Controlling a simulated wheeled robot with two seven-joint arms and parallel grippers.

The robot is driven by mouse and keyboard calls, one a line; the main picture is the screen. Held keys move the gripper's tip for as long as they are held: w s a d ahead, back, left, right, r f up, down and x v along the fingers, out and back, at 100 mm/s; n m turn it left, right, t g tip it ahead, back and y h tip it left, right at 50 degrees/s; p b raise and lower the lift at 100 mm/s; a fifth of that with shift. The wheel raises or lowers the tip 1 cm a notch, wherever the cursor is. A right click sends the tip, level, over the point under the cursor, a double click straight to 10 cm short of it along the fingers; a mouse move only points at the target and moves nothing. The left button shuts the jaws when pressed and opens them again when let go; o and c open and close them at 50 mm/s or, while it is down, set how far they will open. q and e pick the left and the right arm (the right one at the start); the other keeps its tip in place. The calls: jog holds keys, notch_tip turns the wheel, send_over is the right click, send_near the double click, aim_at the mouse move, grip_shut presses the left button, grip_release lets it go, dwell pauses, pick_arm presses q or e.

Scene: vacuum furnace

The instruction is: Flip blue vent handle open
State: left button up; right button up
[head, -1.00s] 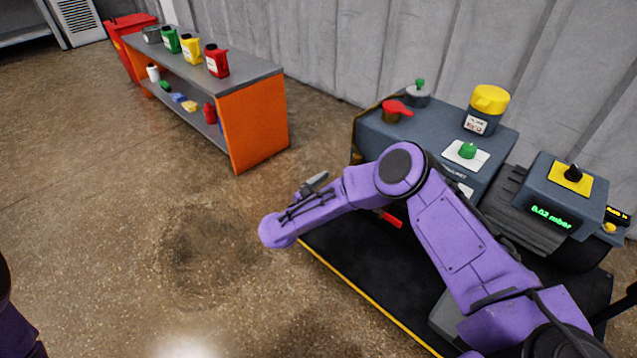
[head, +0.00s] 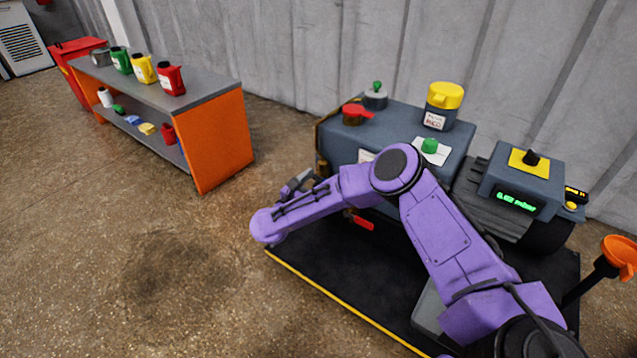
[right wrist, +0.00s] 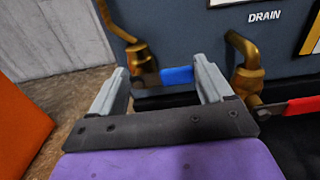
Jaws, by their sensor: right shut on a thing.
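The blue vent handle (right wrist: 177,76) sits on a brass valve (right wrist: 138,55) low on the dark blue-grey pump housing (right wrist: 185,30), in the right wrist view. My right gripper (right wrist: 165,85) has one finger on each side of the handle, near its two ends, and is shut on it. The handle lies roughly level and points right. In the head view my right gripper (head: 300,182) is at the housing's left end, partly behind my purple forearm. The blue handle is hidden there. My left gripper is not in view.
A red handle (right wrist: 290,107) on a second brass valve (right wrist: 247,75) is close on the right, under the DRAIN label. An orange-ended shelf (head: 222,140) with bottles stands left. A black mat (head: 315,275) lies under the pump.

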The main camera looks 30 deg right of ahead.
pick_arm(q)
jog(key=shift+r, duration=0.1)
